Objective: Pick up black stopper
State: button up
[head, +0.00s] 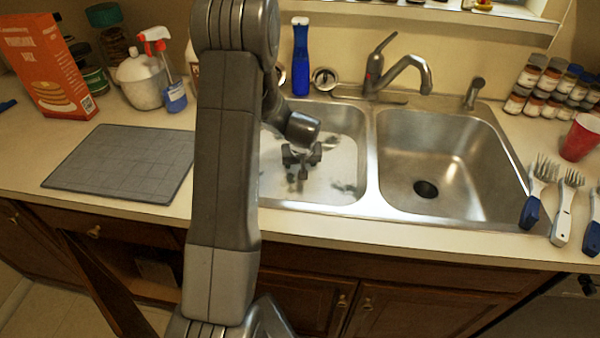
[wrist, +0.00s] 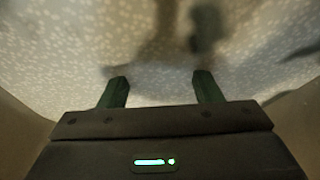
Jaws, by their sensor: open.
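My gripper (head: 297,178) reaches down into the left sink basin (head: 350,205). In the wrist view its two dark fingers (wrist: 161,88) stand apart with nothing visible between them. A pale speckled surface lies ahead of the fingertips. A blurred dark shape (wrist: 203,25) shows beyond the right finger; I cannot tell whether it is the black stopper or a shadow. A dark patch (head: 345,187) also shows in the left basin, right of my gripper. I cannot clearly make out the black stopper; my arm hides part of the basin.
The right basin (head: 455,160) is empty, with a dark drain. The faucet (head: 395,70) and a blue bottle (head: 301,60) stand behind the sink. A round metal-and-black piece (head: 325,79) is at the back edge.

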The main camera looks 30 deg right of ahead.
jog(key=shift+w+d+f, duration=0.1)
jog(key=shift+w+f, duration=0.1)
jog(key=shift+f, duration=0.3)
jog(key=shift+c, duration=0.5)
jog(key=c, duration=1)
